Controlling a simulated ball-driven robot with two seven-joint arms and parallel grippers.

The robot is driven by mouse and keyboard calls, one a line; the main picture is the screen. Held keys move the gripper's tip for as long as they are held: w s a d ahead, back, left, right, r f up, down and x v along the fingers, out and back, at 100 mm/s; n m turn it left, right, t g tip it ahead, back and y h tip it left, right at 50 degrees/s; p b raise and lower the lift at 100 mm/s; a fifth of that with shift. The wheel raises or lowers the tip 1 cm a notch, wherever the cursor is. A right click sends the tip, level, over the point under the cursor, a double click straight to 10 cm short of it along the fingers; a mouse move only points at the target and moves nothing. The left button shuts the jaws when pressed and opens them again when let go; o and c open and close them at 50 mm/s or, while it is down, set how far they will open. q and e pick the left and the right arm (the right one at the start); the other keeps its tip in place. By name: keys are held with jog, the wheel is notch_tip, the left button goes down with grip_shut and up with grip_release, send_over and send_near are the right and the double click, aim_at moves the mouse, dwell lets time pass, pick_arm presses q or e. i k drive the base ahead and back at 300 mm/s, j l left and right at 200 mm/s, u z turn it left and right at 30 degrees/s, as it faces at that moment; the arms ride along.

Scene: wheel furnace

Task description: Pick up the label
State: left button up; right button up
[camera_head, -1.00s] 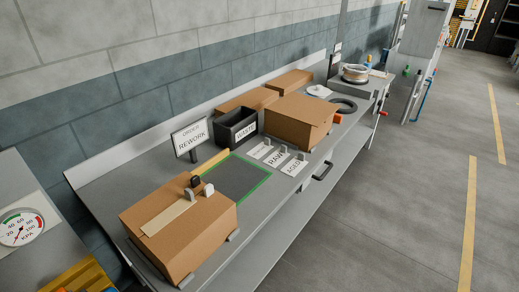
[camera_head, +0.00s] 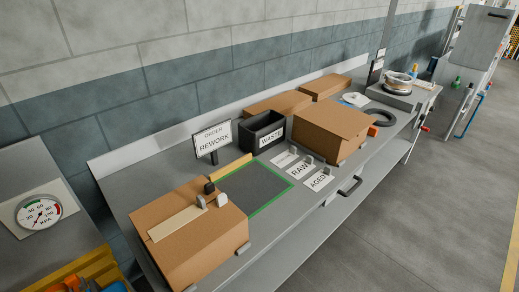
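Three white labels lie in a row on the grey workbench, right of the green-edged dark square. One reads RAW (camera_head: 300,170) and the front one reads AGED (camera_head: 318,180). The text of the rear label (camera_head: 284,158) is too small to read. Small grey upright pieces stand by these labels and partly cover them. A WASTE label (camera_head: 271,137) is on the front of a black bin (camera_head: 262,130). A sign (camera_head: 212,143) reads ORDER REWORK. Neither of my grippers shows in this view.
An open-bench stretch is taken by a cardboard box (camera_head: 190,235) at the near left, with small grey and black pieces on top. The dark square (camera_head: 253,188) is clear. A gauge (camera_head: 39,213) is at far left.

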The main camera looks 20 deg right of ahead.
aim_at(281, 161)
jog(key=i+l+u, duration=0.25)
jog(key=l, duration=0.4)
jog(key=l+u, duration=0.2)
jog(key=l, duration=0.45)
jog(key=i+l+u, duration=0.1)
jog(key=l+u, duration=0.15)
jog(key=l, duration=0.4)
